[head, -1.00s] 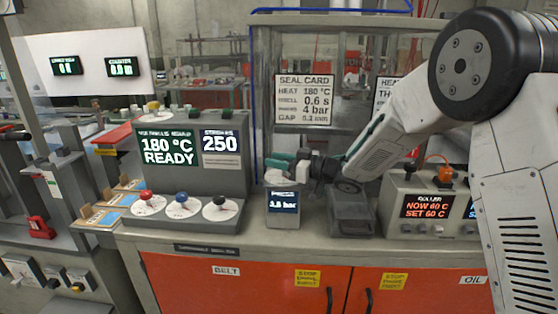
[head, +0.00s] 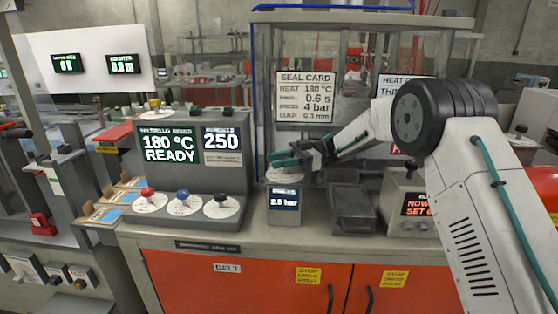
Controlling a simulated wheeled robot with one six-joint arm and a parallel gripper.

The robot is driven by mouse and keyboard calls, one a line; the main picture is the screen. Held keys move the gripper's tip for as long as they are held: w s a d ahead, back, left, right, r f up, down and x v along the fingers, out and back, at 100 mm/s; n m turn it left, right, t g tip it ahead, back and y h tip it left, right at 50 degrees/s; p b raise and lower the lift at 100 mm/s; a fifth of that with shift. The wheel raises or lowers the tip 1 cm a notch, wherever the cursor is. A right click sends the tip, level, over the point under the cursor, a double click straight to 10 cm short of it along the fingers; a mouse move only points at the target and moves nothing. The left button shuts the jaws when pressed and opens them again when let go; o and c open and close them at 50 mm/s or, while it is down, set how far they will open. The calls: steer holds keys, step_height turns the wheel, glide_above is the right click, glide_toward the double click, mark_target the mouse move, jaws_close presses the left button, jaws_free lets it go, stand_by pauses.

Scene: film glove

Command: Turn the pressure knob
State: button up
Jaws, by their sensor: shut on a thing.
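The pressure unit (head: 284,212) is a small grey box on the cabinet top, with a dark display (head: 284,200) that seems to read 2.5 bar; the first digit is blurred. My gripper (head: 284,161), with green fingers, is at the top of this box. It is shut on the pressure knob, which its fingers hide almost wholly. A pale round dial plate (head: 280,176) shows just below the fingers. The seal card (head: 305,97) behind lists 180 °C, 0.6 s, 4 bar and a 0.1 mm gap.
Left of the unit stands a grey console (head: 188,165) showing 180 °C READY and 250, with red, blue and black knobs in front. A dark grey open tray (head: 352,208) is close on the right, then the roller unit (head: 408,203). A clear-panelled enclosure rises behind.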

steer(key=shift+s+n+g+h, duration=0.1)
steer(key=shift+n+g+h, duration=0.25)
steer(key=shift+g, duration=0.25)
steer(key=o, duration=1)
steer(key=shift+c, duration=0.2)
steer(key=shift+r, duration=0.25)
step_height(320, 180, up, 4)
steer(key=shift+s+f, duration=0.1)
steer(key=shift+f, duration=0.15)
steer(key=s+d, duration=0.2)
steer(key=s, duration=0.5)
steer(key=s+d+r, duration=0.1)
steer(key=s+d, duration=0.2)
steer(key=s, duration=0.5)
